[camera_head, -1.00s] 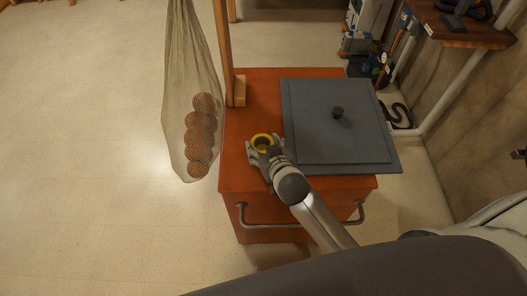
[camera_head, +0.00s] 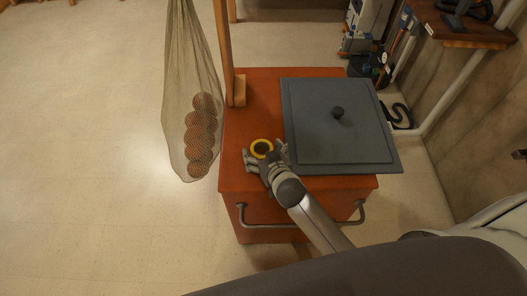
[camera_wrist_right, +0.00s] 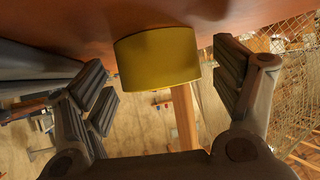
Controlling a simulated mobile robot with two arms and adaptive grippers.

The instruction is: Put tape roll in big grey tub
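The yellow tape roll (camera_head: 261,148) lies flat on the red cabinet top, left of the grey lid. It shows side-on in the right wrist view (camera_wrist_right: 157,59). My right gripper (camera_head: 266,158) is open at the roll's near side. In its wrist view the fingers stand apart on both sides of the roll with gaps, not gripping it. My left gripper is not in view.
The red cabinet top (camera_head: 259,96) is bare behind the roll. A wooden post (camera_head: 228,50) stands at its back left. A net of brown balls (camera_head: 198,118) hangs just left of the cabinet. A front handle rail (camera_head: 280,226) runs along the near side.

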